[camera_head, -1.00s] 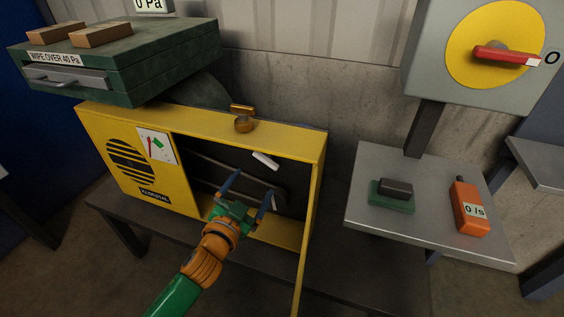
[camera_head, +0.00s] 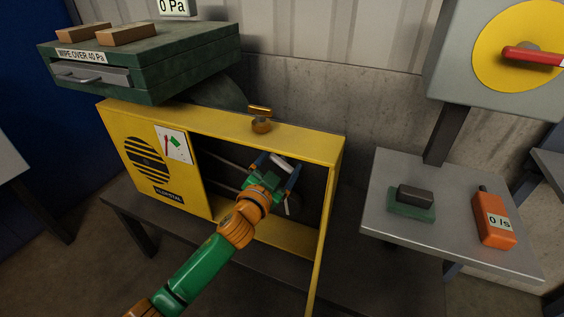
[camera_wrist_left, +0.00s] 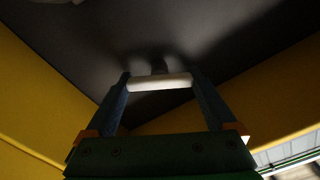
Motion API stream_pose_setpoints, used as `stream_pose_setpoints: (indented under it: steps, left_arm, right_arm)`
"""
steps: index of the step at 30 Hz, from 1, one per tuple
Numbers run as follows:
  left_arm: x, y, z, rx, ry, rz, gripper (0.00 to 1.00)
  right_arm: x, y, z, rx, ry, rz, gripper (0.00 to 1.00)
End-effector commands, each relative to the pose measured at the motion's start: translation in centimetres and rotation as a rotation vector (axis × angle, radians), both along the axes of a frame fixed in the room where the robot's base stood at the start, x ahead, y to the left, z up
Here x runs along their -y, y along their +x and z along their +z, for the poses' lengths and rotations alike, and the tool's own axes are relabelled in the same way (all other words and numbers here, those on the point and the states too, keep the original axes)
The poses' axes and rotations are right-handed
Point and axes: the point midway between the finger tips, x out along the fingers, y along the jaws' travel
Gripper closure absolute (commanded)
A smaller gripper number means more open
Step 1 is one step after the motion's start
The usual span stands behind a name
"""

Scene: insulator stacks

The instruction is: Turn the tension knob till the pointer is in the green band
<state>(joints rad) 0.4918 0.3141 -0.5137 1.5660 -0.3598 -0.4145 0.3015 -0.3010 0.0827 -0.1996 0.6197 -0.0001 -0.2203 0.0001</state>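The gauge card (camera_head: 174,144) on the yellow cabinet front shows a red pointer (camera_head: 167,144) apart from, and left of, the green band (camera_head: 176,142). A white bar (camera_head: 281,162), which looks like the tension knob's handle, is inside the cabinet opening. My left gripper (camera_head: 276,166) reaches into the opening with its fingers wide apart. In the left wrist view the white bar (camera_wrist_left: 160,82) lies across the gap between the fingertips (camera_wrist_left: 160,88). I cannot tell whether they touch its ends. My right gripper is out of view.
The yellow cabinet (camera_head: 222,122) frames the opening closely. A brass fitting (camera_head: 261,122) stands on its top. At right, a metal table (camera_head: 445,228) holds an orange meter (camera_head: 493,220) and a dark block (camera_head: 415,195).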

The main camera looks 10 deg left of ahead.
Motion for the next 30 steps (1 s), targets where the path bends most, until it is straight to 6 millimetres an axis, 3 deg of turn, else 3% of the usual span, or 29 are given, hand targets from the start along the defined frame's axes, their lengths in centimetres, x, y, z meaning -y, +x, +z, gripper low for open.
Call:
stream_pose_setpoints:
  steps: [1,4,14,30]
  left_arm:
    - [0.0,0.0,0.0,0.0,0.0,-0.001,0.41]
    - [0.0,0.0,0.0,-0.001,0.0,0.0,0.66]
    - [0.0,0.0,0.0,0.011,0.065,0.0,0.66]
    - [0.1,0.0,-0.1,0.088,0.462,0.0,0.66]
  right_arm:
    - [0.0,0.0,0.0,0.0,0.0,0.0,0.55]
    - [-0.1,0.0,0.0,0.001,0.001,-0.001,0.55]
    - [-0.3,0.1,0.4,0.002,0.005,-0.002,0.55]
    - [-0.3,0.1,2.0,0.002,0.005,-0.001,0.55]
